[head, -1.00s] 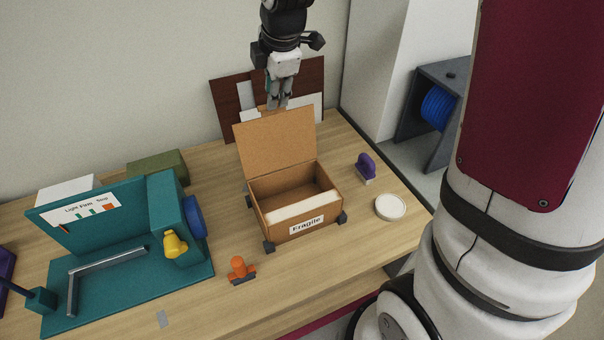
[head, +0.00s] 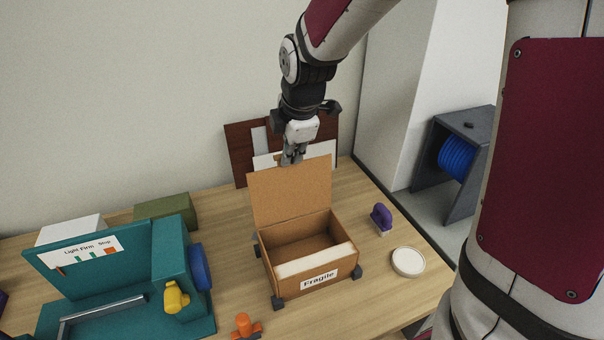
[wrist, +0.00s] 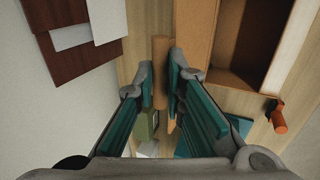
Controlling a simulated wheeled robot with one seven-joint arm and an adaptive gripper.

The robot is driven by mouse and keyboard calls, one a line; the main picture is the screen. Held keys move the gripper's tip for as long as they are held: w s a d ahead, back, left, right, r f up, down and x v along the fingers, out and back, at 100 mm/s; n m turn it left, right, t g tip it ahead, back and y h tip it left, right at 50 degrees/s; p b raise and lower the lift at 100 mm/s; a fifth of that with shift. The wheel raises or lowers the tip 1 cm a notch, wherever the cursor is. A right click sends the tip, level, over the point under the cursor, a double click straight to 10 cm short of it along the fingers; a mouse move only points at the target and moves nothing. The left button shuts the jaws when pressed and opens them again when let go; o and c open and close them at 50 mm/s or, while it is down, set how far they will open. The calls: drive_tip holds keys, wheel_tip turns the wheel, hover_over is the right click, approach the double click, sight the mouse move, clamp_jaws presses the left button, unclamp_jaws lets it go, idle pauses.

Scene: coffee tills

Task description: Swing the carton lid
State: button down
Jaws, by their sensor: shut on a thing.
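The brown cardboard carton (head: 318,279), labelled "Fragile", stands open on the wooden table, with a pale strip along its front rim. Its lid (head: 290,192) stands up from the back edge, leaning back. My gripper (head: 292,160) comes down from above at the lid's top edge, near its middle. In the wrist view, the lid's edge (wrist: 160,72) runs between the fingers of my gripper (wrist: 162,78), and they are shut on it. The carton's open inside (wrist: 245,45) shows to the right there. The fingertips are partly hidden behind the lid in the head view.
A teal fixture (head: 180,255) with a yellow knob (head: 175,297) stands left of the carton. An orange clamp-like piece (head: 244,326) lies in front. A purple-handled stamp (head: 381,218) and a white round lid (head: 408,262) lie right. Dark red-brown boards (head: 238,150) lean on the wall behind.

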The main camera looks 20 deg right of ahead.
drive_tip(key=s+p, duration=0.1)
drive_tip(key=s, duration=0.2)
drive_tip(key=shift+r, duration=0.1)
drive_tip(key=s, duration=0.1)
drive_tip(key=s+p, duration=0.1)
drive_tip(key=s, duration=0.1)
drive_tip(key=s+p, duration=0.1)
drive_tip(key=shift+s+f, duration=0.15)
drive_tip(key=shift+f, duration=0.2)
idle(0.4)
drive_tip(key=s, duration=0.1)
drive_tip(key=s+f+p, duration=0.1)
drive_tip(key=s, duration=0.2)
drive_tip(key=shift+f+p, duration=0.35)
drive_tip(key=shift+p, duration=0.05)
drive_tip(key=shift+s, duration=0.1)
